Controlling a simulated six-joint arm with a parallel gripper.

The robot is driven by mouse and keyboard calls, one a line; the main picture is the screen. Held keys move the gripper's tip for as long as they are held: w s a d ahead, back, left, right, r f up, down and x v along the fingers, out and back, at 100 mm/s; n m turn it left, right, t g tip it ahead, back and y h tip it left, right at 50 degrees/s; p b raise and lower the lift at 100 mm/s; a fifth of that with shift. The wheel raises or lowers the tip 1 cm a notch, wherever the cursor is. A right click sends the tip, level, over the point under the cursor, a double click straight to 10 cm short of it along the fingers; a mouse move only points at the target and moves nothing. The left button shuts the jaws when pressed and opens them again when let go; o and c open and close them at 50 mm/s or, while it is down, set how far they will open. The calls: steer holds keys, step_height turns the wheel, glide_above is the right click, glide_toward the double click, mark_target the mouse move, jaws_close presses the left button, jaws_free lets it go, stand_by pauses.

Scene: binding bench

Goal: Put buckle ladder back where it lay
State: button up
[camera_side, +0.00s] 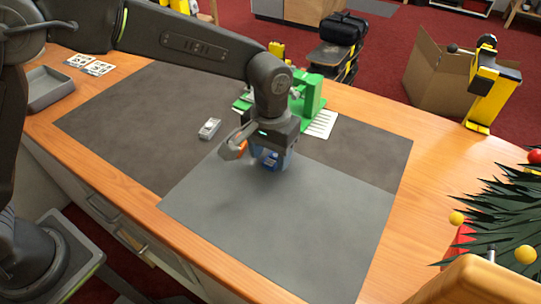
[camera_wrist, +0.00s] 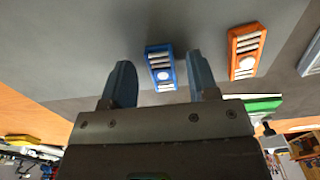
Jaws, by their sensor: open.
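A blue ladder-like buckle piece (camera_wrist: 161,68), with pale bars and a round white spot, shows between the fingertips of my gripper (camera_wrist: 160,76) in the wrist view. The fingers are apart, and I cannot tell how far they are above it. In the side view my gripper (camera_side: 270,163) is low over the grey mat, partly hiding the blue piece. Which piece the task names is not clear.
A silver piece (camera_side: 209,128) lies on the dark mat (camera_side: 120,130). A green press (camera_side: 311,95) stands close behind my gripper. The front of the lighter grey mat (camera_side: 290,235) is clear. A grey tray (camera_side: 48,88) is at far left, a plant (camera_side: 505,215) at right.

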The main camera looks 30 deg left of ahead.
mark_target(271, 161)
step_height(271, 161, up, 10)
steer(key=s+a+r+t, duration=0.1)
steer(key=s+a+r, duration=0.2)
steer(key=a+r, duration=0.3)
steer(key=s+a+f+t, duration=0.2)
steer(key=s+a+t, duration=0.2)
steer(key=s+a, duration=1.1)
steer(key=shift+s+a+f+t, duration=0.3)
steer(key=shift+s+f, duration=0.1)
steer(key=shift+s, duration=0.9)
steer(key=shift+d, duration=0.1)
